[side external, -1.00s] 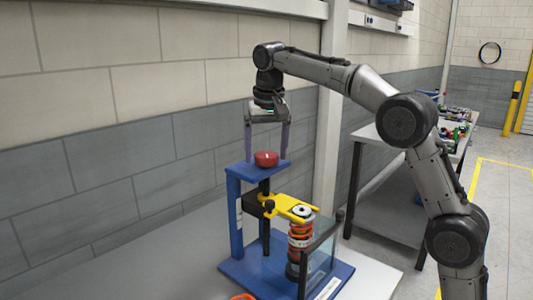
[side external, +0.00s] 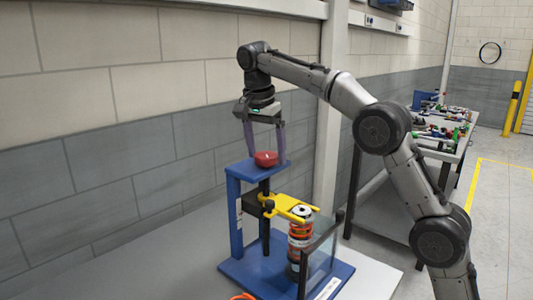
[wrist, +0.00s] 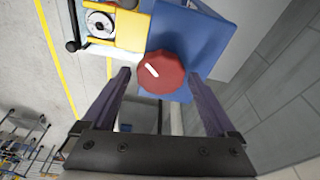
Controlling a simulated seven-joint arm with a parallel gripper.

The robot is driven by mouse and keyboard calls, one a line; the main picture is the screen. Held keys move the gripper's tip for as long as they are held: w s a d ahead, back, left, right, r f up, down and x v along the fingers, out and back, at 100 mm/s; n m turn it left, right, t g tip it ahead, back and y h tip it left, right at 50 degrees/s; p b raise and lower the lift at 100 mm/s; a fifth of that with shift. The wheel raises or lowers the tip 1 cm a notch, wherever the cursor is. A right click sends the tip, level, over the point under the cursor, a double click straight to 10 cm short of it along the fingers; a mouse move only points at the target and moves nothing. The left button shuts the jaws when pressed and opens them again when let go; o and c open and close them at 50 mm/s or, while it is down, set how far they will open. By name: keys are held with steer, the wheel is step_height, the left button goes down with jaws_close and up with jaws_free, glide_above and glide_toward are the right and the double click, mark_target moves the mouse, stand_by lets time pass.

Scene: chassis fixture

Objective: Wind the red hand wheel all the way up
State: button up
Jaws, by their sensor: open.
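The red hand wheel (side external: 265,159) sits on top of the blue frame (side external: 234,200) of the fixture. It also shows in the wrist view (wrist: 161,73), with a short white mark on its top. My gripper (side external: 266,160) is open and points down over the wheel, tilted. One finger is on each side of the wheel in the side view. In the wrist view the fingertips (wrist: 159,73) lie left and right of the wheel with gaps between. I cannot tell whether either finger touches it. A yellow arm (side external: 288,207) reaches out from the dark screw below the wheel.
An orange coil spring unit (side external: 300,237) stands under the yellow arm, behind a clear guard (side external: 320,245) with a dark frame. A block wall is close behind the fixture. The grey table (side external: 150,272) is clear at the left. A bench with small parts (side external: 440,125) stands at the back right.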

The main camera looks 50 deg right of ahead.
steer(key=m, duration=0.4)
steer(key=shift+g, duration=0.4)
steer(key=m, duration=0.4)
steer(key=shift+g, duration=0.4)
steer(key=c, duration=1.3)
steer(key=n+t, duration=0.1)
steer(key=n, duration=0.4)
steer(key=shift+s+n, duration=0.1)
steer(key=shift+n, duration=0.2)
steer(key=shift+c, duration=0.2)
steer(key=n+t, duration=0.1)
steer(key=n, duration=0.4)
steer(key=shift+a+n, duration=0.1)
steer(key=shift+n, duration=0.3)
steer(key=n+t, duration=0.1)
steer(key=n, duration=0.4)
steer(key=shift+f+y, duration=0.1)
steer(key=shift+y, duration=0.3)
steer(key=shift+n, duration=0.3)
